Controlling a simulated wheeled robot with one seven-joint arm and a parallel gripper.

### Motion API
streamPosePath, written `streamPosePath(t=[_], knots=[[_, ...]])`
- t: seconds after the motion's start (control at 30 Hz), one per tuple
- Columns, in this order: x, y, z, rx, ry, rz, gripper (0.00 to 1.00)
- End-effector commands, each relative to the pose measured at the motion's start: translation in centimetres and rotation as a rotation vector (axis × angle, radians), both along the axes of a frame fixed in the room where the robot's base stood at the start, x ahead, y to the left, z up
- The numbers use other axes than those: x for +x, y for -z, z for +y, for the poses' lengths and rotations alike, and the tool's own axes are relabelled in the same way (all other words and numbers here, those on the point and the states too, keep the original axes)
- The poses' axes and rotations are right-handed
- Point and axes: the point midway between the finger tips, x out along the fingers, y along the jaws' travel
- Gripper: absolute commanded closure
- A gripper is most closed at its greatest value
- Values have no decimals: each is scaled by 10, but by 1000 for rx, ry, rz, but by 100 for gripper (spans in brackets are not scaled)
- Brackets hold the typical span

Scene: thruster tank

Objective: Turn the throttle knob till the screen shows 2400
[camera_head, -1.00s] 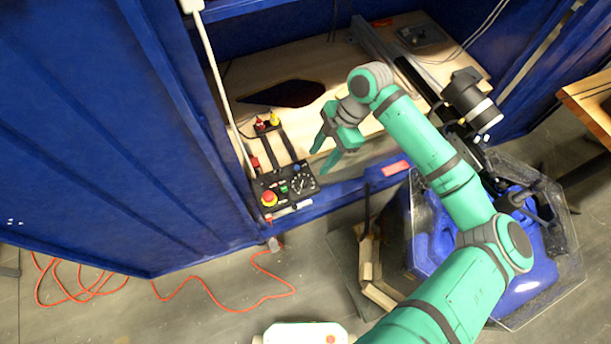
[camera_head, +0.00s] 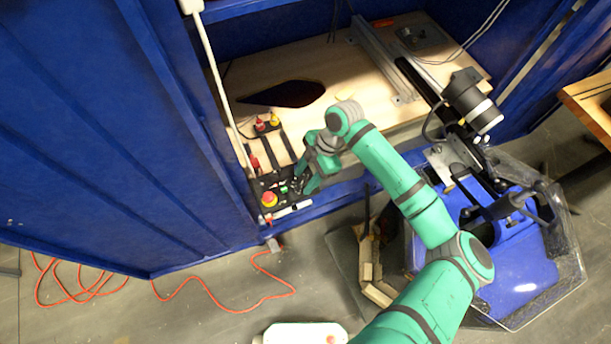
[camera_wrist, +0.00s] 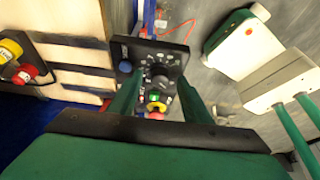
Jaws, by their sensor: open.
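The black control panel (camera_head: 257,188) stands at the left front of the bench. In the wrist view the panel (camera_wrist: 178,52) shows a round dial with white marks and a dark throttle knob (camera_wrist: 160,82) at its middle. My gripper (camera_head: 304,183) is over the panel's right part, pointing down. In the wrist view my open gripper (camera_wrist: 160,77) has one green finger on each side of the knob, with nothing held. I cannot tell whether the fingers touch it. In the head view my gripper hides the knob. No screen reading can be made out.
A red and yellow emergency button (camera_head: 269,199) and a green button (camera_wrist: 155,97) sit close to the knob. A blue knob (camera_wrist: 125,67) is at the panel's edge. The wooden bench top (camera_head: 350,85) is mostly clear.

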Motion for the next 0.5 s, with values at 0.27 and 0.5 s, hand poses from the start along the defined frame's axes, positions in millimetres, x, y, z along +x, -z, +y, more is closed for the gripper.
streamPosePath(t=[0.27,0.5], knots=[[0,0,0,0,1,0,68],[0,0,0,0,1,0,96]])
